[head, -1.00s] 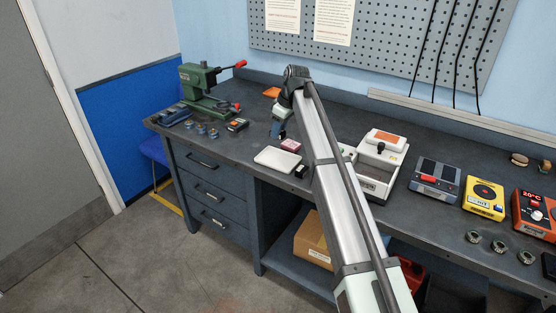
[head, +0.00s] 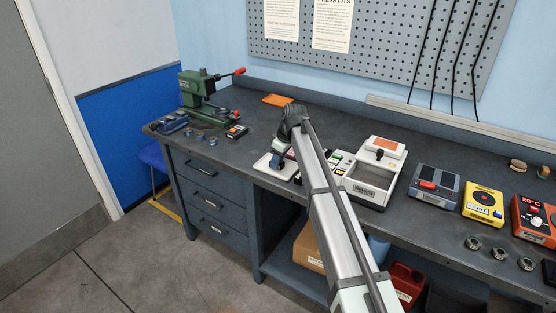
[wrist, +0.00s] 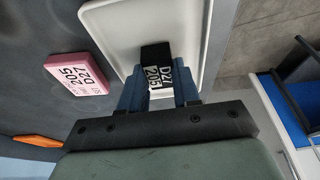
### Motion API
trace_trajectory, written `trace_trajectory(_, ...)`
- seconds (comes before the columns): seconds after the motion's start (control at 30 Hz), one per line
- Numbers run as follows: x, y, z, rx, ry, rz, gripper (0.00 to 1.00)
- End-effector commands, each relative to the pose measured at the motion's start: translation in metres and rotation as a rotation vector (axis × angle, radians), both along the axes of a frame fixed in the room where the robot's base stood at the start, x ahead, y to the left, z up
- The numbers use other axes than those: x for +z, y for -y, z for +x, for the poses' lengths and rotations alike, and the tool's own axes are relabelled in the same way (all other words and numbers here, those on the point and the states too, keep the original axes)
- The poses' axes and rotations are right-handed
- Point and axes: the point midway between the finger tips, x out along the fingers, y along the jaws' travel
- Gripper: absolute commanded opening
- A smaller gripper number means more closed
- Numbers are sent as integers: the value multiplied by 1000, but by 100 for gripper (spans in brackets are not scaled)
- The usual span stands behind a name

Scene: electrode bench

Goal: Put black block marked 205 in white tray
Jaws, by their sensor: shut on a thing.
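My gripper (wrist: 160,88) is shut on a black block (wrist: 157,63) with white print reading D27 and 205 in the wrist view. The block is between the two blue fingers and over the white tray (wrist: 103,25). I cannot tell whether its lower end touches the tray floor. In the head view my gripper (head: 281,161) is over the white tray (head: 262,168) near the bench's front edge, and it hides the held block there.
An orange piece (head: 277,99) lies behind; a green press (head: 200,90) stands at the left.

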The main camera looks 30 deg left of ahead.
Motion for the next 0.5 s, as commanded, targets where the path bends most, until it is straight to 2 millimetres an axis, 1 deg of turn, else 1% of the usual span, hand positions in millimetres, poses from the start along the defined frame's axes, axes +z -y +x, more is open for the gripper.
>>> trace_trajectory(0.17, 1, 0, 0, 0, 0, 1, 0)
trace_trajectory(0.3, -3, 0, 0, 0, 0, 0, 0)
trace_trajectory(0.33, -2, 0, 0, 0, 0, 0, 34)
trace_trajectory(0.5, -2, 0, 0, 0, 0, 0, 51)
